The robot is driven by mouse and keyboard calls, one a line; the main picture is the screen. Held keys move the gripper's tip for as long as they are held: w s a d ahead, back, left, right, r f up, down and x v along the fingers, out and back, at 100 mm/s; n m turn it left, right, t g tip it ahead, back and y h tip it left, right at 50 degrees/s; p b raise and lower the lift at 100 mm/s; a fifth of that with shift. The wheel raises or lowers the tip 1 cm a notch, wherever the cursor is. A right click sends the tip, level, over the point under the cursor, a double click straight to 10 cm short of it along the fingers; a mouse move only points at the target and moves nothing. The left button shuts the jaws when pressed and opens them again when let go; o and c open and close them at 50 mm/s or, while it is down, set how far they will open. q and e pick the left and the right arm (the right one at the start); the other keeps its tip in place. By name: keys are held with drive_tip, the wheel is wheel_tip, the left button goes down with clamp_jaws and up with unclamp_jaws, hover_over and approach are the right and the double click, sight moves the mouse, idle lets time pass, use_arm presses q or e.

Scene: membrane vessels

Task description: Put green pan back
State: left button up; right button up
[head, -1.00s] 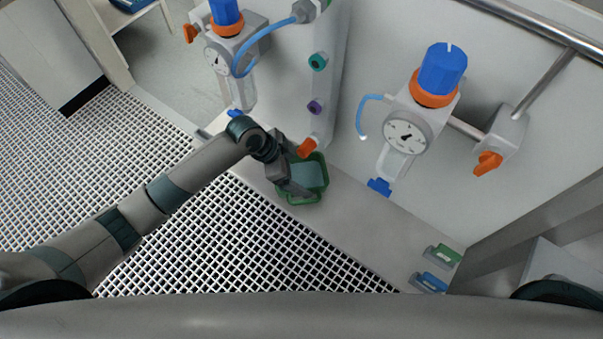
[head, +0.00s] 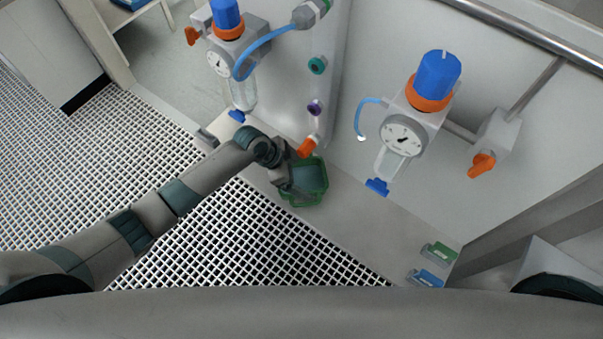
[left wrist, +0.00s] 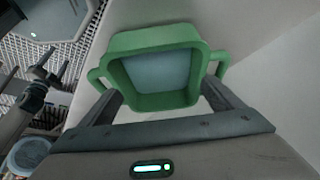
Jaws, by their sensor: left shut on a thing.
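The green pan (head: 322,183) is a square tub with grey-blue liquid or a grey-blue floor inside. It is below the orange-handled drain valve at the foot of the white column. My left gripper (head: 288,182) is at its left side, shut on it. In the left wrist view the pan (left wrist: 146,101) sits between the two fingers, with a loop handle on each side. I cannot tell whether its underside touches the ledge. My right gripper (left wrist: 50,70) appears small at the left of the wrist view, with its fingers apart; it is not in the head view.
The orange drain handle (head: 307,147) is close above the pan. The pale ledge (head: 365,215) is clear up to the green tag (head: 441,251) and blue tag (head: 426,278). Floor grating (head: 270,245) lies in front.

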use_arm(q)
drive_tip(key=o, duration=1.5)
drive_tip(key=shift+c, duration=0.2)
use_arm(e)
drive_tip(key=shift+f, duration=0.1)
use_arm(q)
drive_tip(key=shift+r, duration=0.1)
use_arm(e)
drive_tip(key=shift+a, duration=0.25)
use_arm(q)
drive_tip(key=shift+a+r, duration=0.3)
drive_tip(key=shift+r, duration=0.05)
drive_tip(key=b+v, duration=0.2)
drive_tip(key=v, duration=0.9)
use_arm(e)
drive_tip(key=shift+d+f, duration=0.25)
drive_tip(key=shift+f, duration=0.9)
use_arm(q)
drive_tip(key=shift+d, duration=0.1)
use_arm(e)
drive_tip(key=shift+a, duration=0.15)
use_arm(q)
drive_tip(key=shift+s+b, duration=0.1)
drive_tip(key=shift+b, duration=0.2)
